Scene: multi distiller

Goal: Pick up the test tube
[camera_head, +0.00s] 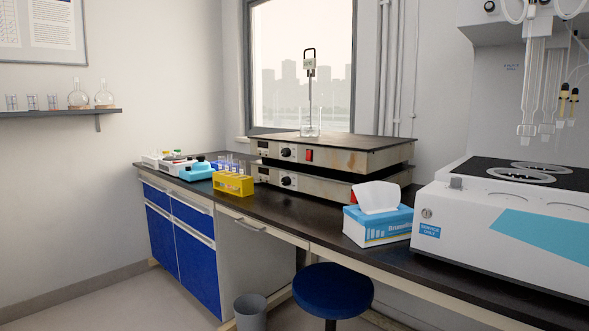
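Several test tubes (229,168) stand upright in a yellow rack (233,184) on the dark bench top, left of the bench's middle. The tubes look like clear glass and are too small to tell apart well. A blue rack (222,164) with what look like more tubes is partly hidden behind the yellow one. Neither of my grippers shows in the head view, and no arm is in the picture.
The bench (290,216) also holds two stacked hotplates (340,150), a tissue box (378,224), a large white machine (500,231) at right, and small devices (197,170) at left. A blue stool (333,290) and grey bin (250,312) stand in front.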

